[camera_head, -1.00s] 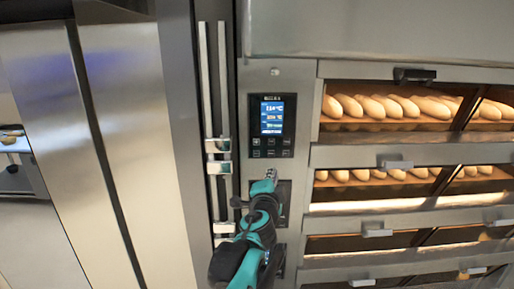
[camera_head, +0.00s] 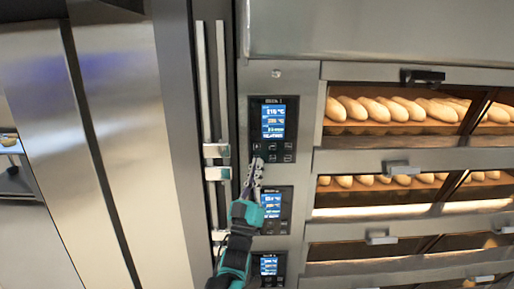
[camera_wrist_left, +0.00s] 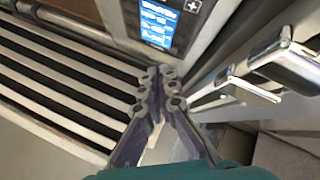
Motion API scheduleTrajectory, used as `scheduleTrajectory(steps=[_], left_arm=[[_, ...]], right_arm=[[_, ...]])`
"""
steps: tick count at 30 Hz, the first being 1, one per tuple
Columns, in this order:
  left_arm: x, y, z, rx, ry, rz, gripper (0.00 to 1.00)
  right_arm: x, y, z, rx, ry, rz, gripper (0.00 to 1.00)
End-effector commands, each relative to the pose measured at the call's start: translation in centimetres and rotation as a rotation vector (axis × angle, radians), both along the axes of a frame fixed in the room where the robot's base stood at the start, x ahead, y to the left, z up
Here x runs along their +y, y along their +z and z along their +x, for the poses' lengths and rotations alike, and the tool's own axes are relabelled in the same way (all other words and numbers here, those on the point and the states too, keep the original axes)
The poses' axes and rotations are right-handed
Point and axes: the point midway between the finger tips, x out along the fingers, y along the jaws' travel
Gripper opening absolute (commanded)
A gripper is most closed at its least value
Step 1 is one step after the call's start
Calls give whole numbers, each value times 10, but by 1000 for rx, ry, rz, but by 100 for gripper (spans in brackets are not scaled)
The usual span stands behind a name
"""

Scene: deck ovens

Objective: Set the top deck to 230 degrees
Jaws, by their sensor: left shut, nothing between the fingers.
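The top deck's control panel (camera_head: 285,102) is on the steel column left of the oven windows. Its lit blue screen (camera_head: 273,122) has several lines; the top one seems to read 215 °C, though the digits are small. A row of dark buttons (camera_head: 273,146) lies below the screen. My left gripper (camera_head: 257,163) is shut and empty, its tips at the lower left of these buttons; I cannot tell whether they touch. In the left wrist view, the closed fingers (camera_wrist_left: 158,78) point toward a lit screen (camera_wrist_left: 157,22) with a plus button (camera_wrist_left: 193,6) beside it. My right gripper is out of view.
A second panel (camera_head: 285,197) and a third panel (camera_head: 268,266) sit below, partly behind my left arm. Door handles (camera_head: 422,77) stick out at the right, before decks of loaves (camera_head: 385,108). Vertical rails with brackets (camera_head: 217,151) stand close on the left.

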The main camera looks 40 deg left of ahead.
Motion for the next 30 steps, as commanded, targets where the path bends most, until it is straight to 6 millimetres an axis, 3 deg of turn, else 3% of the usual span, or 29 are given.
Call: scheduleTrajectory(steps=[8, 21, 30], left_arm=[[7, 0, 9, 2, 0, 0, 0], [44, -1, 54, 4, 1, 2, 0], [56, 0, 67, 2, 1, 1, 0]], right_arm=[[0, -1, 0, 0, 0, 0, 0], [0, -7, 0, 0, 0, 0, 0], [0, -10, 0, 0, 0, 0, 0]])
